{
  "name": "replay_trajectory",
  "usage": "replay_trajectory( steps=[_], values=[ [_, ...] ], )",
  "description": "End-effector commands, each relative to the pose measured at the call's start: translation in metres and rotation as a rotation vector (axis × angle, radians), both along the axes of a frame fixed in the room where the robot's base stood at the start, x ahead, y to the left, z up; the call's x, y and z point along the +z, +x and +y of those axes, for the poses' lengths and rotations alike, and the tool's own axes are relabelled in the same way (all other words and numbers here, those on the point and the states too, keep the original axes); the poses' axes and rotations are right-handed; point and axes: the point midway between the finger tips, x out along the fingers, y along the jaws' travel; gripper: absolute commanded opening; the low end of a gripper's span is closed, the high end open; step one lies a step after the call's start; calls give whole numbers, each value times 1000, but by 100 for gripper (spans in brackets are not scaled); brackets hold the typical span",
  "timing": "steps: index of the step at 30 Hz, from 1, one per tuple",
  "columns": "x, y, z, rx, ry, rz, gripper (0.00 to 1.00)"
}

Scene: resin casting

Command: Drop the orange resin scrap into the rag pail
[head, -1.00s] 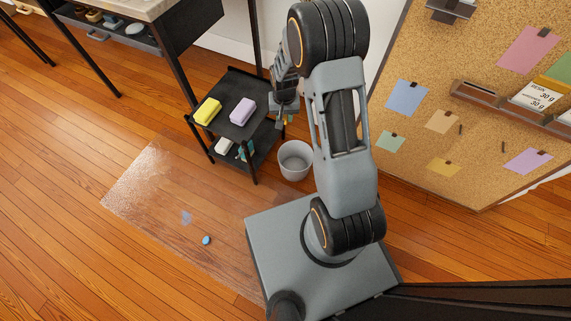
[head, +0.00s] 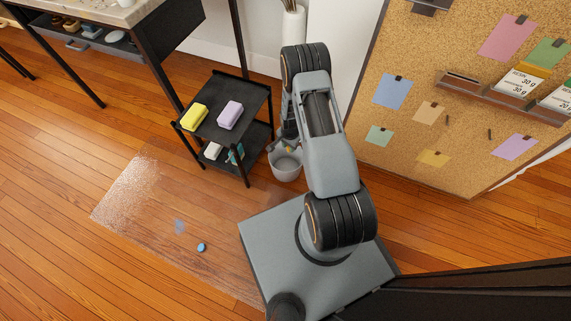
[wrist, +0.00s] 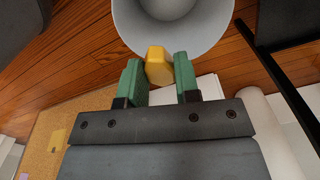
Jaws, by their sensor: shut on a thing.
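In the wrist view, my gripper (wrist: 160,82) has green fingertips shut on the orange resin scrap (wrist: 158,64), a yellow-orange block. The scrap shows just at the near rim of the rag pail, a round light grey pail (wrist: 207,30) whose inside looks empty where visible. In the head view the pail (head: 286,170) stands on the floor between the black cart and my base. My gripper (head: 288,148) is over the pail there, small and partly hidden by my arm. I cannot tell the exact height of the scrap above the rim.
A black two-shelf cart (head: 246,96) beside the pail holds a yellow sponge (head: 194,117) and a lilac one (head: 230,115). A corkboard (head: 440,120) stands at right. A clear sheet (head: 150,215) lies on the floor with a blue piece (head: 201,247) on it.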

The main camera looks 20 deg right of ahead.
Motion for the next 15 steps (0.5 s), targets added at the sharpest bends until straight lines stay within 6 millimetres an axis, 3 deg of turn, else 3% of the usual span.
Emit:
replay_trajectory(
  steps=[6,15],
  values=[
    [-27,0,0,1,0,0,8],
    [-32,0,0,2,0,0,8]
  ],
)
